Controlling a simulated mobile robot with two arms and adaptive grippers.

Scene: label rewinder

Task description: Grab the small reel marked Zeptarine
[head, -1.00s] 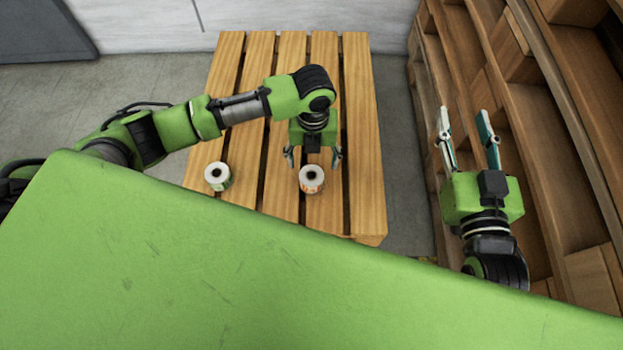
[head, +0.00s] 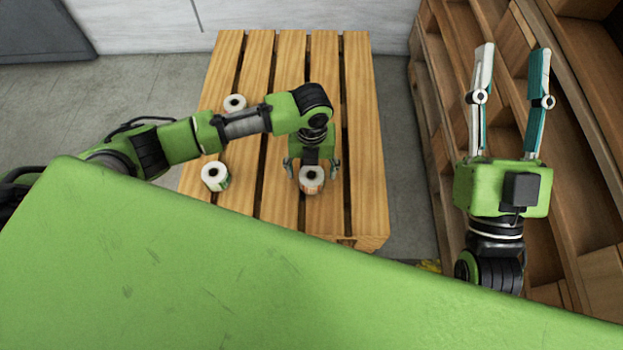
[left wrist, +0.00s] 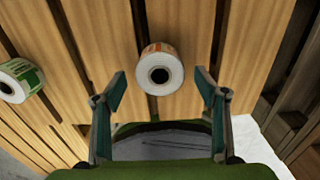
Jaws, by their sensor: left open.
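Three small white reels stand on the slatted wooden pallet. The one with an orange label (head: 311,184) is at my left gripper (head: 312,171); it also shows in the left wrist view (left wrist: 160,72), ahead of the open, empty fingers and centred between them. A green-labelled reel (head: 215,177) stands to its left and also shows at the left edge of the left wrist view (left wrist: 20,80). A third reel (head: 235,102) is farther back, behind my left arm. No label name is legible, so I cannot tell which is Zeptarine. My right gripper (head: 512,52) is open, empty and away at the right.
The pallet (head: 360,120) has dark gaps between its slats. Wooden shelving or stacked pallets (head: 440,130) stand close by on the right, beside my right gripper. Grey floor (head: 90,100) is free on the left.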

